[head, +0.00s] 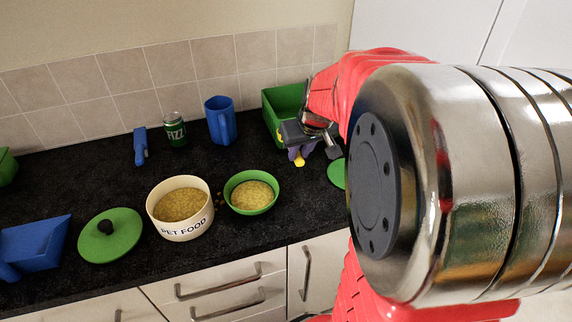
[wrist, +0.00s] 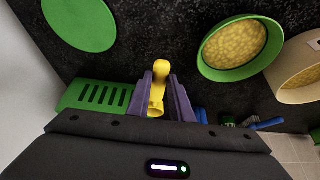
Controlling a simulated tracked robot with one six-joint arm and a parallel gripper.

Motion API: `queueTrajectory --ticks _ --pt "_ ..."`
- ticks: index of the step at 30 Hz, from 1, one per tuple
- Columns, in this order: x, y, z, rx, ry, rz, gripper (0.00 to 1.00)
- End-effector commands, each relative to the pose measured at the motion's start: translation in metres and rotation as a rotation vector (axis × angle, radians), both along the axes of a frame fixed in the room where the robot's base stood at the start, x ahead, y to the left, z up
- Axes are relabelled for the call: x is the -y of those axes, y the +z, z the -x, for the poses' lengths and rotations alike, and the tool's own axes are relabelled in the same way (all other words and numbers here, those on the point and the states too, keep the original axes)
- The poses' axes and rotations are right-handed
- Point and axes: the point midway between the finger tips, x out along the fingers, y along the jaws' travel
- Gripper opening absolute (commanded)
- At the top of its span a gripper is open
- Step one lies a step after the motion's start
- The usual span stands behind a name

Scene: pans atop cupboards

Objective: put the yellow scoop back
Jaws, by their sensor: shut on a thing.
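My gripper (head: 297,152) is over the right part of the dark counter, in front of the green crate. In the wrist view its two purple fingers (wrist: 159,82) are shut on the yellow scoop (wrist: 160,70), one on each side of it. In the head view only a small yellow end of the scoop (head: 299,162) shows below the fingers; my arm hides part of that area. The green crate (head: 268,112) stands against the tiled wall; its slotted side also shows in the wrist view (wrist: 75,98). I cannot tell whether the scoop touches the counter.
A green bowl of food (head: 235,207) and a cream PET FOOD tub (head: 182,225) stand left of my gripper. A green disc (head: 337,173) lies to the right. A blue jug (head: 220,122), green can (head: 175,130), knobbed green lid (head: 112,240) and blue dustpan (head: 38,245) are further left.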

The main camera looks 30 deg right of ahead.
Motion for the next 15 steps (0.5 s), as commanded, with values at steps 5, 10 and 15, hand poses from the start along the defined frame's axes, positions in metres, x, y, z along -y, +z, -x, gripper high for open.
queueTrajectory --ticks 5,10,15 --pt "0.0 -0.031 0.001 -0.003 -0.001 -0.003 0.0" --pt "0.0 -0.047 0.0 -0.001 0.0 -0.002 0.0" --pt "0.001 -0.047 0.0 0.001 -0.001 0.0 0.0"
